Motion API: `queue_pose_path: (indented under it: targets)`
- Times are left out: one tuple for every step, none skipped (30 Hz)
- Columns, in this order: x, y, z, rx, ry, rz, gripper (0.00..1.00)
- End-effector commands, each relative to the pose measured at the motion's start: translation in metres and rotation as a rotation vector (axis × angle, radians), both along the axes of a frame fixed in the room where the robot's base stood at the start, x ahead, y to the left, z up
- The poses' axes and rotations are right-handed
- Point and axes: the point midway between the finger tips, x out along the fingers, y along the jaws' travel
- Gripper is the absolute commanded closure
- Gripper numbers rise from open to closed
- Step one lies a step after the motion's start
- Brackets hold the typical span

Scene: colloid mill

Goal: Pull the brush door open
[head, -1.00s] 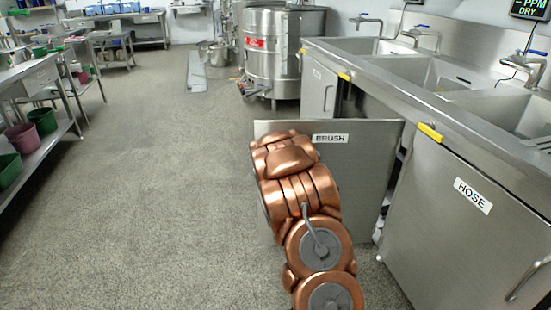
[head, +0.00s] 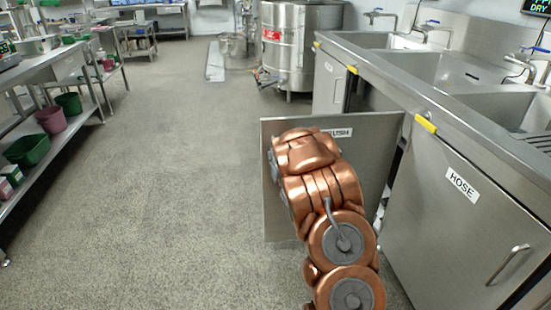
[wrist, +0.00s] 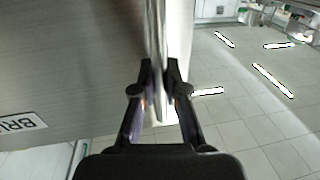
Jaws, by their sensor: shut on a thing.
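The brush door (head: 375,150) is a flat grey metal panel with a "BRUSH" label. It stands swung out from the sink cabinet, left of the hose door, with its labelled face towards me. My copper arm covers its middle and part of the label in the head view. In the wrist view the door (wrist: 70,60) fills the left side, its label at the lower left. In the head view my gripper is hidden behind my arm.
The hose door (head: 450,220) is shut, close on the right. Sinks (head: 440,68) line the counter above. A steel tank (head: 300,45) stands beyond. A shelf with a green bin (head: 28,150) is at the left. The floor (head: 170,200) between is clear.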

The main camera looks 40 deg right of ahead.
Motion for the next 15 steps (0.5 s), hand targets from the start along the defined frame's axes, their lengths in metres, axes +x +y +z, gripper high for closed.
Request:
queue_pose_path:
  targets:
    - [-0.0011,-0.0029,0.0011,0.001,-0.002,-0.008,1.00]
    - [-0.0011,-0.0028,0.0011,0.001,-0.002,-0.007,0.86]
    - [-0.0009,-0.0026,0.0011,0.001,-0.002,-0.007,0.82]
    - [-0.0008,-0.0023,0.0010,0.001,-0.002,-0.006,0.79]
    - [-0.0007,-0.0020,0.0010,0.001,-0.002,-0.006,0.76]
    - [-0.0005,-0.0015,0.0009,0.000,-0.002,-0.005,0.72]
    - [-0.0003,-0.0011,0.0009,0.000,-0.002,-0.004,0.68]
    - [-0.0002,-0.0009,0.0007,0.000,-0.002,-0.004,0.65]
    - [-0.0001,-0.0007,0.0007,0.000,-0.002,-0.003,0.62]
    - [-0.0002,-0.0006,0.0005,0.001,-0.001,-0.003,0.62]
    - [-0.0001,-0.0005,0.0004,0.001,-0.001,-0.003,0.62]
    - [-0.0001,-0.0004,0.0004,0.001,-0.001,-0.002,0.62]
    - [0.0000,-0.0004,0.0005,0.001,-0.001,-0.002,0.62]
    - [-0.0001,-0.0005,0.0004,0.001,-0.001,-0.002,0.62]
    - [-0.0002,-0.0006,0.0003,0.001,-0.001,-0.002,0.62]
